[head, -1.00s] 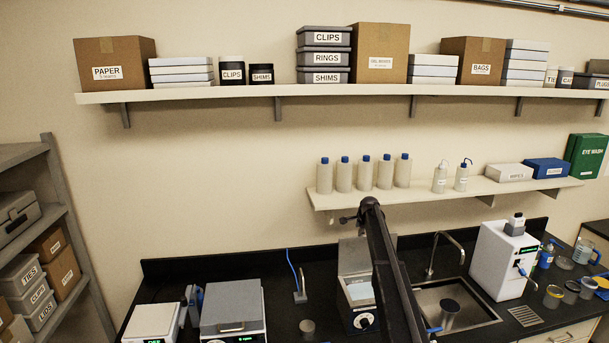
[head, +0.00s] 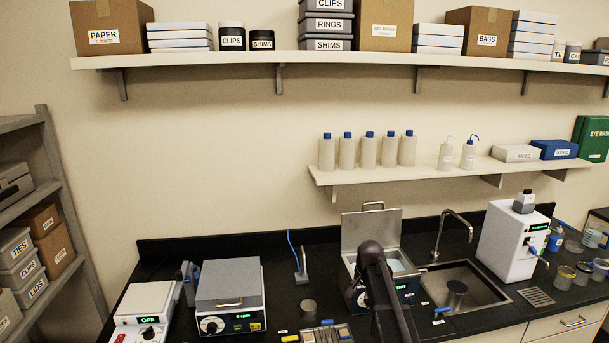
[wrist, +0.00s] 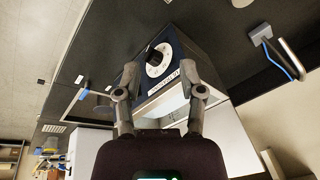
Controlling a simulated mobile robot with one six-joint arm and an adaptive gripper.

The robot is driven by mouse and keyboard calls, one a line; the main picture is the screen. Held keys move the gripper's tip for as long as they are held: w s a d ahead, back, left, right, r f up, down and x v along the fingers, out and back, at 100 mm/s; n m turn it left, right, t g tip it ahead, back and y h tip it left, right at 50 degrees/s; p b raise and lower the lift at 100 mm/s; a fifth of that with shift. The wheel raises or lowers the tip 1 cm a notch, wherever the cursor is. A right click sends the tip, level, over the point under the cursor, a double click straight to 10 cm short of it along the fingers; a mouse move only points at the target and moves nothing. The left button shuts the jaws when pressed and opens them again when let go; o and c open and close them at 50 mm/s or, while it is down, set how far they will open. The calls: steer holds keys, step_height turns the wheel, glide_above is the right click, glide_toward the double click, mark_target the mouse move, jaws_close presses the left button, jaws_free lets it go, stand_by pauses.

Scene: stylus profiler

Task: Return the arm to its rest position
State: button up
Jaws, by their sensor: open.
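My gripper (wrist: 160,98) shows in the wrist view with its two fingers apart and nothing between them. Beyond the fingers is the dial front of a box-shaped bath unit (wrist: 158,62), seen at a tilt. I cannot tell the gap between fingers and unit. In the head view my dark arm rises from the bottom edge in front of the same unit, whose lid (head: 371,230) stands open. The arm covers part of the unit's front, and I cannot make out my gripper there.
A sink (head: 462,288) with a tall faucet (head: 447,232) lies right of the unit. A hotplate-like unit (head: 228,285) and a small white unit reading OFF (head: 147,305) stand left. A bottle shelf (head: 420,178) and a long upper shelf (head: 200,62) overhang the counter.

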steer(key=s+a+f+n+g+b, duration=0.1)
steer(key=s+f+n+b, duration=0.2)
steer(key=s, duration=1.1)
steer(key=s+a+f+n+g+b, duration=0.1)
steer(key=s+f+n+b, duration=0.3)
steer(key=s, duration=1.1)
step_height(320, 180, down, 4)
steer(key=shift+f+g+b, duration=0.1)
steer(key=shift+g+b, duration=0.3)
steer(key=shift+b, duration=0.75)
